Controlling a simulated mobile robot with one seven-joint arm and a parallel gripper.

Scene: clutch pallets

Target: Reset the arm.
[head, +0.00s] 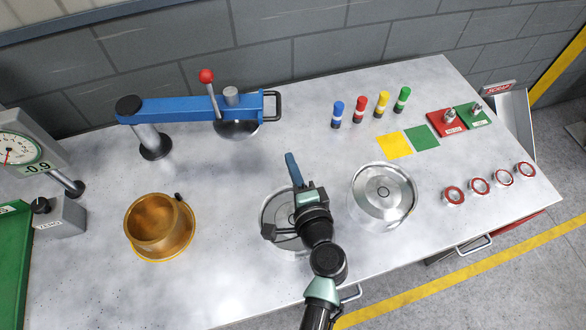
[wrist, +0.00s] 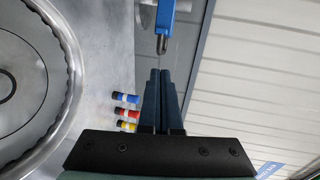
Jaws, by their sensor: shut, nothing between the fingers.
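My gripper (head: 290,156) is over the middle of the metal workbench (head: 240,290), its fingers pointing toward the back wall. In the wrist view the two dark fingers (wrist: 160,72) lie side by side, closed, with nothing between them. My arm partly hides a round metal plate (head: 268,210) beneath it. A large round metal part also fills the left side of the wrist view (wrist: 70,60).
A blue swing arm (head: 180,108) with a red-knobbed lever stands behind left. A brass pot (head: 150,222) is left, a round steel part (head: 384,192) right. Several coloured cylinders (head: 360,108) stand behind right. Red-rimmed rings (head: 479,186) line the right edge.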

